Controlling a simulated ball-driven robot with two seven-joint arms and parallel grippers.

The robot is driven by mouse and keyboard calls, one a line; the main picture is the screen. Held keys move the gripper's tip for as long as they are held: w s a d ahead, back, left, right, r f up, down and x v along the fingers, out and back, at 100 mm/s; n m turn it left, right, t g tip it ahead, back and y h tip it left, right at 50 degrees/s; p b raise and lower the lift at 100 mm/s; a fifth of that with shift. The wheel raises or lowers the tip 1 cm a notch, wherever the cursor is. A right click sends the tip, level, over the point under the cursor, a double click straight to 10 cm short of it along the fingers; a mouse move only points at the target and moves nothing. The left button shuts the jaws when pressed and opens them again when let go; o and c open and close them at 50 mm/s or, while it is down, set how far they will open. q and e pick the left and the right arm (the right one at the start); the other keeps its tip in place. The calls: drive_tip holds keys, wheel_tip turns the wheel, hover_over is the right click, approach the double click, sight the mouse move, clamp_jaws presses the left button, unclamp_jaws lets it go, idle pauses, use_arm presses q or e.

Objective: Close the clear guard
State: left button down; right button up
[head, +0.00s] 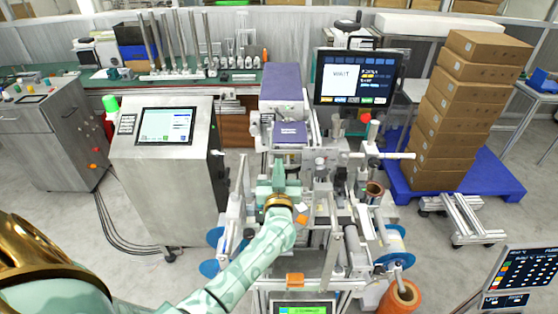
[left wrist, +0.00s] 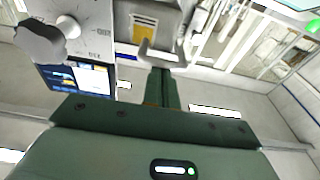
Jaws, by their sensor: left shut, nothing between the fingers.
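My left gripper (head: 279,170) is over the middle of the labelling machine (head: 320,200), its green fingers pointing away from me. In the left wrist view the left gripper's fingers (left wrist: 160,76) are shut and empty. Their tips are close to a grey U-shaped bracket or handle (left wrist: 152,54); I cannot tell whether they touch it. A grey plate with a yellow label (left wrist: 145,20) is behind that bracket. I cannot make out the clear guard's outline for certain, nor how far it is open. My right gripper is not in view.
A monitor reading WAIT (head: 356,78) stands at the back right of the machine. Purple boxes (head: 284,88) are behind the gripper. A steel cabinet with a screen (head: 166,160) stands left. Stacked cartons (head: 465,110) stand on a blue pallet (head: 400,172) at right. An orange roll (head: 400,297) is at front right.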

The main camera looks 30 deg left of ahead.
use_arm(q)
wheel_tip(320, 180, down, 9)
drive_tip(key=b, duration=0.3)
drive_tip(key=shift+b, duration=0.4)
